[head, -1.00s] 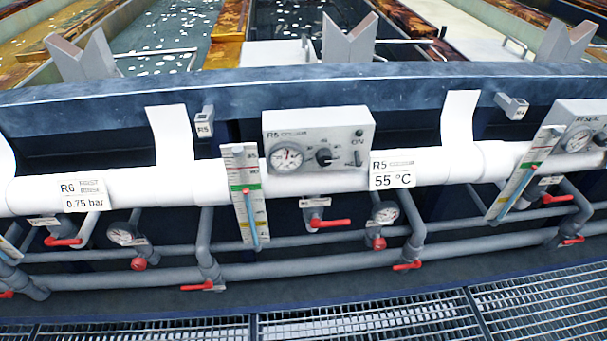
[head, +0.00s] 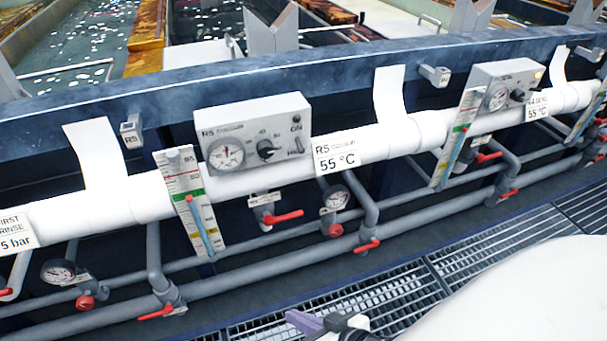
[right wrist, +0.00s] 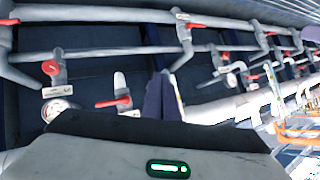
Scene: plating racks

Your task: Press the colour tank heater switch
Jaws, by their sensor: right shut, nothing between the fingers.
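The R5 colour heater box (head: 255,125) is a light grey panel on the white pipe, left of centre in the head view. It has a round gauge, a black knob and a small switch (head: 297,144) below an "ON" mark at its right end. The switch's position is too small to tell. My right gripper (head: 308,320) is at the bottom edge of the head view, over the grating, well below and apart from the box. It is shut and empty. Its dark purple fingers (right wrist: 161,98) show in the right wrist view, among the pipes. My left gripper is not in view.
A white label reading R5, 55 °C (head: 337,155) is right of the box. A level gauge strip (head: 190,200) stands to its left. Red-handled valves (head: 283,217) and grey pipes run below. A similar box (head: 508,80) is farther right. The grating (head: 395,298) is clear.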

